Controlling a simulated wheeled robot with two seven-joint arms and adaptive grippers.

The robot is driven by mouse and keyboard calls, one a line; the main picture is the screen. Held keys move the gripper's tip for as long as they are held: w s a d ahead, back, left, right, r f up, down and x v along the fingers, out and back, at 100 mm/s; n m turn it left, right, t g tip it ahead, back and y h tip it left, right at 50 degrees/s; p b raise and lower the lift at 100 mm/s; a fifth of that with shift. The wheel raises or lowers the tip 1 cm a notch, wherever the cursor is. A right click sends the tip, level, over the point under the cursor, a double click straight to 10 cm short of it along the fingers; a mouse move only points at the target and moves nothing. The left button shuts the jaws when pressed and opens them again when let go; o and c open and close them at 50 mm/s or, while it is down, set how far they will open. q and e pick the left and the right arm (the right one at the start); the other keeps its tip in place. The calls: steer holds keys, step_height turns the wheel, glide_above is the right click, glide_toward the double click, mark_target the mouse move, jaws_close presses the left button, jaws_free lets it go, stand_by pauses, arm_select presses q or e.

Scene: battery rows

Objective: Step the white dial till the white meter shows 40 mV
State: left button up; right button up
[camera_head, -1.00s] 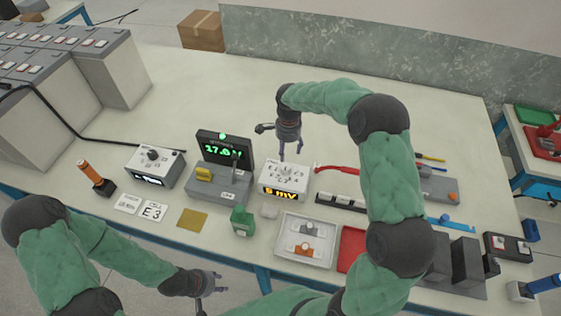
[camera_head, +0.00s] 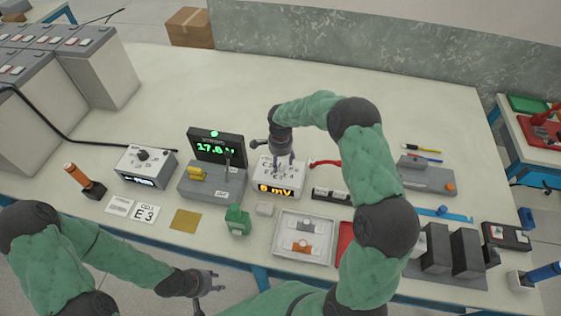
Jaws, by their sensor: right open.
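The white meter (camera_head: 264,188) is a white box with an amber display on its front. The display shows one digit and mV; it looks like 0, but the digit is small. The white dial on its top is mostly hidden by my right gripper (camera_head: 279,166). This gripper points down over the dial with open fingers, at or just above it; I cannot tell if they touch it. My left gripper (camera_head: 214,283) is low near the table's front edge, looks open and empty, and is away from the meter.
A grey unit with a green display (camera_head: 215,149) stands close left of the meter. Further left is another dial box (camera_head: 146,166). A black slotted holder (camera_head: 331,195) and a white tray (camera_head: 277,247) lie right and in front. The table behind the meter is clear.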

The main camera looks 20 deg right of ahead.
steer(key=shift+f, duration=0.2)
steer(key=c, duration=1.2)
steer(key=shift+o, duration=0.2)
steer(key=n+b, duration=0.1)
steer(key=n, duration=0.2)
steer(key=shift+n, duration=0.4)
steer(key=n, duration=0.4)
steer(key=shift+n+b, duration=0.3)
steer(key=shift+n, duration=0.1)
